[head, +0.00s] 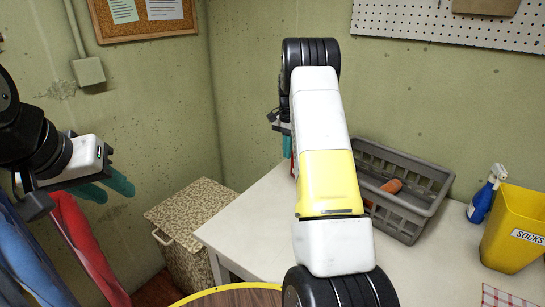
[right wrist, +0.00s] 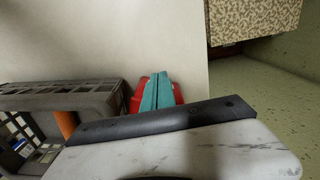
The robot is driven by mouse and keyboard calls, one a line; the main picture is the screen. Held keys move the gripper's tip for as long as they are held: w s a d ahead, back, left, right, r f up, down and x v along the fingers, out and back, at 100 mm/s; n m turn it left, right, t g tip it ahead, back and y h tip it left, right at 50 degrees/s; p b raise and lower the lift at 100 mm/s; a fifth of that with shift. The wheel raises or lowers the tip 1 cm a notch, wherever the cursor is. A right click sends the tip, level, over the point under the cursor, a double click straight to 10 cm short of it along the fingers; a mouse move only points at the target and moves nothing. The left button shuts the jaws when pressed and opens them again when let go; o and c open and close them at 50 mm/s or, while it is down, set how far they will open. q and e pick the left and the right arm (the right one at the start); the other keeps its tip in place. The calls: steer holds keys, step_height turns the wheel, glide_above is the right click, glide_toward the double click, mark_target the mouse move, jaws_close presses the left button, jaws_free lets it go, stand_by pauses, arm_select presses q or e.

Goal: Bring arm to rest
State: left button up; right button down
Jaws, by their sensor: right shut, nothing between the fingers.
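My right arm reaches up and forward over the white table (head: 250,215) in the head view. Its gripper (head: 287,146) is mostly hidden behind the arm, with a little teal showing. In the right wrist view the teal fingers (right wrist: 156,92) are together and hold nothing. They are over the table, beside the grey crate. My left gripper (head: 118,190) is at the left in the head view, in the air near hanging red and blue cloth. Its two teal fingers are apart, with nothing visible between them.
The grey crate (head: 431,197) holds an orange item (head: 392,186). A blue spray bottle (head: 484,200) and a yellow SOCKS bin (head: 515,235) stand right. A red object (right wrist: 177,94) shows behind the right fingers. A speckled hamper (head: 185,212) stands left of the table. Red cloth (head: 82,240) hangs far left.

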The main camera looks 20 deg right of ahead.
steer(key=s+a+r+n+t, duration=0.1)
steer(key=s+a+r+n, duration=0.15)
steer(key=s+r, duration=0.35)
steer(key=s+a+r+n+t+y, duration=0.1)
steer(key=s+a+r, duration=0.3)
steer(key=r, duration=0.3)
steer(key=s+a+r+n+t, duration=0.1)
steer(key=s+a+r, duration=0.2)
steer(key=s+r, duration=0.3)
steer(key=s+a+n+t, duration=0.1)
steer(key=s+a+n, duration=0.2)
steer(key=s, duration=0.7)
steer(key=s+a+r+n+t+y, duration=0.1)
steer(key=s+a, duration=0.4)
steer(key=s, duration=0.6)
steer(key=shift+n+t, duration=0.6)
steer(key=shift+n, duration=0.65)
